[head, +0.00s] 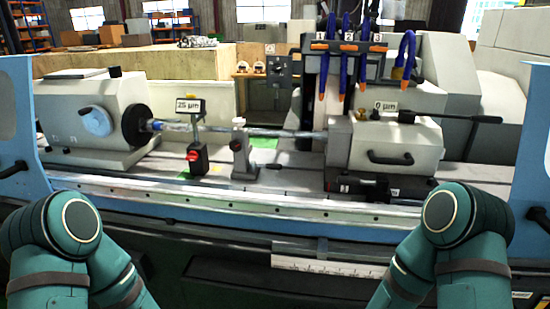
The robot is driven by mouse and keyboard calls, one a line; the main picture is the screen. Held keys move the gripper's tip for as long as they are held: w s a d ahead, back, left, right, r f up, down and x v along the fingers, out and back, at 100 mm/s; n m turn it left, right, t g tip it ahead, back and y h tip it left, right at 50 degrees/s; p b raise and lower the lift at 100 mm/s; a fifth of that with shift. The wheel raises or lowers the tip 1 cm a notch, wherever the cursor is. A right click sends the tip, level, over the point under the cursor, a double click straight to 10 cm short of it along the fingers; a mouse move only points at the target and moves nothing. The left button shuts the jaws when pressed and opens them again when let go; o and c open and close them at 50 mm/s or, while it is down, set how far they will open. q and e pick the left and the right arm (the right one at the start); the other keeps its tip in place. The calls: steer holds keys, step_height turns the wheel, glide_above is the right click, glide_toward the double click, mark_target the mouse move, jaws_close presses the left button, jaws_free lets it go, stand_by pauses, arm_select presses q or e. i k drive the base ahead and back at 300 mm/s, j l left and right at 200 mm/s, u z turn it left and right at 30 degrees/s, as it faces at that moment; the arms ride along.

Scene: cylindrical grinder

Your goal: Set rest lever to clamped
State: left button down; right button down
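A small grey rest (241,158) stands on the machine table under the long thin workpiece (270,132), in the middle of the view. A short dark lever (273,166) sticks out to the right at its lower right side, roughly level. I cannot tell from this view whether the lever is at its clamped end. My two teal arms show only at the lower left and lower right corners. Neither gripper is in view, and nothing of mine touches the rest or its lever.
Left of the rest stands a gauge stand (197,158) with a red knob and a "25 µm" display (190,106). The headstock (95,120) is at left, the tailstock (385,145) with a long black handle (455,116) at right. Blue hoses (343,60) hang above. The front rail (230,202) is clear.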

mark_target(253, 165)
steer(key=i+j+z, duration=0.1)
steer(key=j, duration=0.25)
steer(key=i+j+z, duration=0.1)
steer(key=j, duration=0.2)
steer(key=i+j+z, duration=0.1)
steer(key=j, duration=0.3)
steer(key=i+j+z, duration=0.1)
steer(key=j, duration=0.25)
steer(key=i, duration=0.05)
